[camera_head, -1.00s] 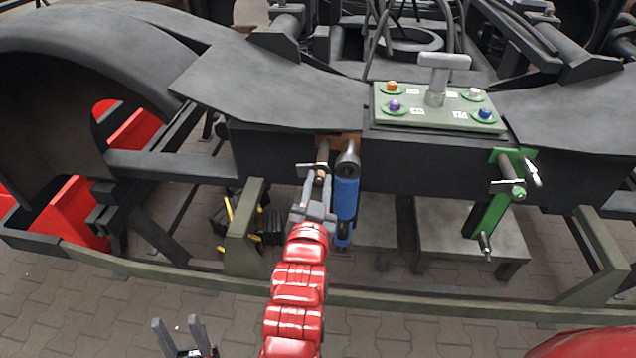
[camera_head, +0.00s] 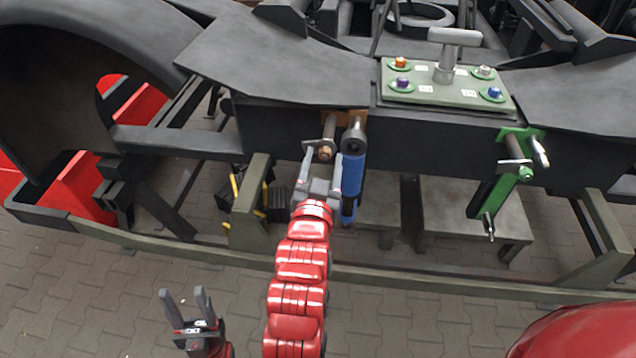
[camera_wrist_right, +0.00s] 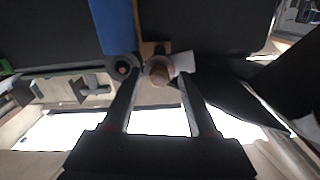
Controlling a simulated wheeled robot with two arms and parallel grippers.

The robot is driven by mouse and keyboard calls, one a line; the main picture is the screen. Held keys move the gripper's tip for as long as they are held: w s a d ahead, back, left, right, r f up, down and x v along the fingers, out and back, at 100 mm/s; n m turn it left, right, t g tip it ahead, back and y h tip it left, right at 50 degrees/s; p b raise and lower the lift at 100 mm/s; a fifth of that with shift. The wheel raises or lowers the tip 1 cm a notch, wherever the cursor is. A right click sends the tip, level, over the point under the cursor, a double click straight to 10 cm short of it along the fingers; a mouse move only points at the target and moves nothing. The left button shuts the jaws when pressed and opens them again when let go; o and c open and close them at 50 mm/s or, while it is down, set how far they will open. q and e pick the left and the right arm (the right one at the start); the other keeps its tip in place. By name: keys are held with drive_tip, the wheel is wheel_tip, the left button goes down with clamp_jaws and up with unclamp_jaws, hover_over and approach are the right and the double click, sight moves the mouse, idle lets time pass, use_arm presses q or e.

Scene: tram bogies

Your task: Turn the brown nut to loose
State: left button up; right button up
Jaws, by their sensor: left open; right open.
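The brown nut (camera_head: 325,153) sits on the end of a grey bolt that sticks out from an orange-brown plate on the dark beam. A thin light plate lies behind the nut. The nut also shows in the right wrist view (camera_wrist_right: 158,70), between the fingertips and a little beyond them. My right gripper (camera_head: 322,172) is open, just in front of and below the nut, with a finger to each side. Contact is not visible. My left gripper (camera_head: 184,298) is open and empty, low at the left over the floor.
A blue cylinder (camera_head: 351,180) with a grey round head hangs just right of the nut. A green bracket (camera_head: 490,185) with pins is further right. On the beam top is a green panel (camera_head: 425,95) with coloured knobs and a grey T-handle. A low rail runs in front.

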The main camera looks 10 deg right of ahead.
drive_tip(key=p+v, duration=0.6)
drive_tip(key=v, duration=1.1)
drive_tip(key=shift+p, duration=0.35)
drive_tip(key=shift+r, duration=0.1)
